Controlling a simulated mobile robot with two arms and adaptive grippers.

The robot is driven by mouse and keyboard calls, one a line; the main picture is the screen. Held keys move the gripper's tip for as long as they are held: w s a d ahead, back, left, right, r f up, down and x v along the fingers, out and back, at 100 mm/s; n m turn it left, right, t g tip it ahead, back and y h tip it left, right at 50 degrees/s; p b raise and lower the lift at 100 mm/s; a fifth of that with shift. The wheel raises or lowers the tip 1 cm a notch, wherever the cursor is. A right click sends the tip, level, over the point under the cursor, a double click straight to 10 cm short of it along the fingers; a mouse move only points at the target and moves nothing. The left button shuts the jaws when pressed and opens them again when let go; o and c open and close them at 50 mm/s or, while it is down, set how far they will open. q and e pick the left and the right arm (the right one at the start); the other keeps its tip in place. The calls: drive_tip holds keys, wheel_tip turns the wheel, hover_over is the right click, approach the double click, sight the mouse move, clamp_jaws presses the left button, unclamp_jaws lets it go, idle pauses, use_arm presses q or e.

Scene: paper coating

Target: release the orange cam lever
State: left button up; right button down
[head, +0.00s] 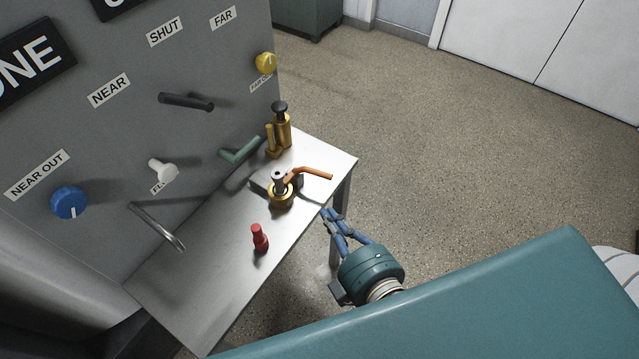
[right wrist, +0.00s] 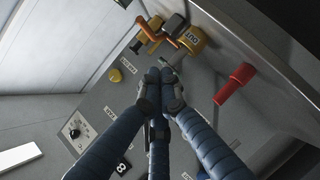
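The orange cam lever (head: 315,173) sticks out to the right from a brass round fitting (head: 281,198) on a grey block, on the steel side table. In the right wrist view the orange lever (right wrist: 148,30) is beyond my fingertips, beside the brass fitting (right wrist: 192,42). My right gripper (head: 330,213) is off the table's right edge, below and right of the lever and apart from it. Its blue fingers converge in the right wrist view (right wrist: 161,76), tips together with nothing seen between them. My left gripper is not in view.
A red peg-like part (head: 260,238) stands on the table (head: 200,290) near the front. A brass part with a black knob (head: 281,120) is at the back. The grey panel (head: 120,130) carries knobs and handles, including a green handle (head: 240,150). Floor to the right is clear.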

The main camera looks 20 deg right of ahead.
drive_tip(key=p+x, duration=0.1)
drive_tip(key=x, duration=0.2)
drive_tip(key=d+p+x, duration=0.1)
drive_tip(key=x, duration=0.3)
drive_tip(key=d+x, duration=0.1)
drive_tip(key=x, duration=0.3)
drive_tip(key=shift+w+f+p, duration=0.15)
drive_tip(key=shift+f+p, duration=0.1)
drive_tip(key=shift+p, duration=0.15)
drive_tip(key=shift+w+d+f, duration=0.2)
drive_tip(key=shift+w+d, duration=0.05)
drive_tip(key=shift+d, duration=0.1)
